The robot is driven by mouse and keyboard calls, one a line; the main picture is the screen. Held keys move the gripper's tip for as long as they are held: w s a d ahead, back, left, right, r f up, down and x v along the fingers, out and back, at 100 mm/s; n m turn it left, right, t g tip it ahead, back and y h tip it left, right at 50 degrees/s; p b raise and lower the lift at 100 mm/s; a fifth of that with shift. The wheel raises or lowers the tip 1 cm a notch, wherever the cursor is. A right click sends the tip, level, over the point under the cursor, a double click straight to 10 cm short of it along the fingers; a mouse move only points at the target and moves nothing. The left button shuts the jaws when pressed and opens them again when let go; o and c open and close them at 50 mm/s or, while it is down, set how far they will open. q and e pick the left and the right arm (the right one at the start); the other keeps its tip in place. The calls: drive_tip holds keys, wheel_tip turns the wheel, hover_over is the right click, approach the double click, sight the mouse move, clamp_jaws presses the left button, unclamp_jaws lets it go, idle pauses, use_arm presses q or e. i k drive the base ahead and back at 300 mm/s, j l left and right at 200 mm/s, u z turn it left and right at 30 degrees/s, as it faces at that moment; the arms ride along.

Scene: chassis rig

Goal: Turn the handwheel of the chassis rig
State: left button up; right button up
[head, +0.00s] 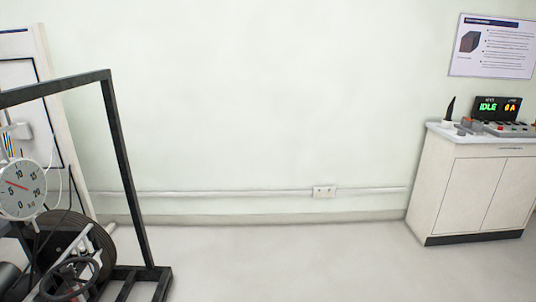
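The chassis rig stands at the left edge of the head view, with a black metal frame (119,165) and a base on the floor. Its handwheel (72,279) is a dark ring low at the bottom left, in front of a large dark wheel (95,246). The left part of the rig is cut off by the picture edge. A round white dial (21,189) with a red needle hangs above the handwheel. Neither of my grippers shows in this view.
A white cabinet (473,190) stands at the right against the wall, bearing a control panel (509,129) and a display (497,108) reading "IDLE" and "0 A". A poster (493,46) hangs above. The floor (300,262) between rig and cabinet is clear.

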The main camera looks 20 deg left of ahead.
sight(68, 272)
drive_tip(key=i+u, duration=0.8)
drive_tip(key=i, duration=0.15)
drive_tip(key=i+u, duration=0.2)
drive_tip(key=u, duration=0.2)
drive_tip(key=i+u, duration=0.15)
drive_tip(key=u, duration=0.2)
drive_tip(key=i+l+u, duration=0.2)
drive_tip(key=u, duration=0.2)
drive_tip(key=i+u, duration=0.15)
drive_tip(key=u, duration=0.25)
drive_tip(key=i+u, duration=0.1)
drive_tip(key=u, duration=0.3)
drive_tip(key=i+l+u, duration=0.1)
drive_tip(key=u, duration=0.3)
drive_tip(key=i+l+u, duration=0.2)
drive_tip(key=u, duration=0.2)
drive_tip(key=i, duration=0.05)
